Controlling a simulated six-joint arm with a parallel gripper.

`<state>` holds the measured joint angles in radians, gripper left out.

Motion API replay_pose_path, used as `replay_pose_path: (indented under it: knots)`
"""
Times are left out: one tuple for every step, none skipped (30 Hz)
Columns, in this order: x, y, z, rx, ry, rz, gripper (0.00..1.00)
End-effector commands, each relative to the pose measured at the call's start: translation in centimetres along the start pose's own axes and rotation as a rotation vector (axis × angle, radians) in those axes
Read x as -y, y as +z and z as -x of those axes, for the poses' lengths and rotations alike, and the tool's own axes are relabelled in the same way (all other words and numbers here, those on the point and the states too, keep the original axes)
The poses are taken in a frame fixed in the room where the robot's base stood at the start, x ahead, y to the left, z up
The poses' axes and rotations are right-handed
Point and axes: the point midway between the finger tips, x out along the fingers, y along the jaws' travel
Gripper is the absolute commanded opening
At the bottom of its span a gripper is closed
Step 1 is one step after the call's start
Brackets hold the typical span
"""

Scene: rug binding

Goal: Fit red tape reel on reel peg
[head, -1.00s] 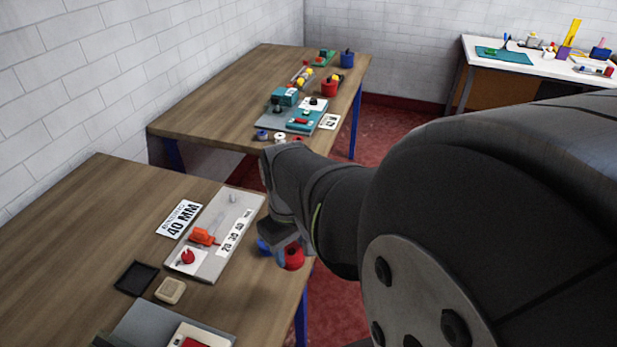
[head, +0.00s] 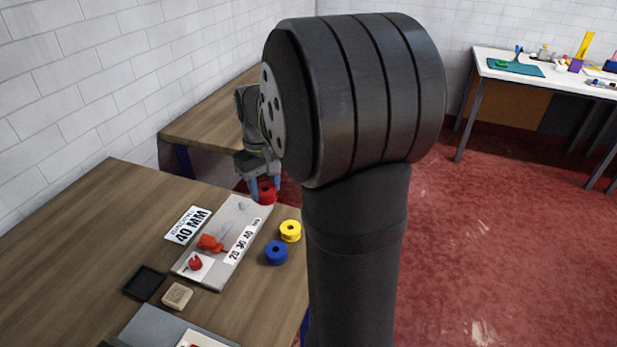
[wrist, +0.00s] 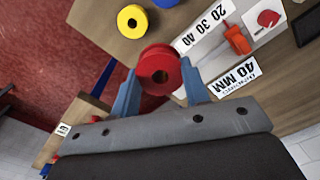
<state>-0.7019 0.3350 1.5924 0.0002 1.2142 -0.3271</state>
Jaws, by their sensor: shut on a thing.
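The red tape reel (head: 266,194) is in my gripper (head: 264,188), above the far right end of the grey board in the head view. In the wrist view the red reel (wrist: 158,72) sits between the two blue fingertips (wrist: 158,88), its centre hole facing the camera. The gripper is shut on it. A small pale post (head: 241,206), which looks like the reel peg, stands at the far end of the grey board (head: 212,277). The reel is to its right, apart from it. I cannot make out the peg in the wrist view.
A yellow reel (head: 290,231) and a blue reel (head: 276,253) stand near the table's right edge. The board carries an orange-red tool (head: 209,243) and a red knob (head: 195,263). A 40 MM sign (head: 188,225) lies left of it. The left tabletop is clear.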

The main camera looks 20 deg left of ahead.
Motion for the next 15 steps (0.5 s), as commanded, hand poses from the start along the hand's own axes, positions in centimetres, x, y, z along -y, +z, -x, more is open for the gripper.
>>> replay_pose_path:
  knots:
    - [0.1,-1.9,-0.3,0.001,0.000,0.004,0.19]
    - [0.2,-2.9,-0.4,0.001,-0.001,0.003,0.19]
    - [0.3,-4.2,-0.6,0.002,-0.001,0.003,0.19]
    - [0.5,-5.1,-0.7,0.002,-0.001,0.004,0.19]
    - [0.6,-6.0,-0.9,0.002,-0.001,0.003,0.19]
    - [0.7,-7.1,-1.1,0.002,-0.001,0.002,0.19]
    - [0.9,-7.8,-1.3,0.001,0.000,0.002,0.19]
    - [1.0,-8.6,-1.4,0.001,0.000,0.003,0.19]
    - [1.2,-9.4,-1.6,0.001,0.000,0.003,0.19]
    - [1.3,-9.9,-1.8,0.001,0.000,0.002,0.19]
    - [1.4,-10.4,-1.8,0.000,0.000,0.001,0.19]
    - [1.5,-10.9,-2.0,0.001,0.000,0.001,0.19]
    - [1.6,-11.3,-2.1,0.001,0.000,0.001,0.19]
    - [1.6,-11.6,-2.1,0.000,0.000,0.001,0.19]
    - [1.7,-11.9,-2.2,0.001,0.000,0.001,0.19]
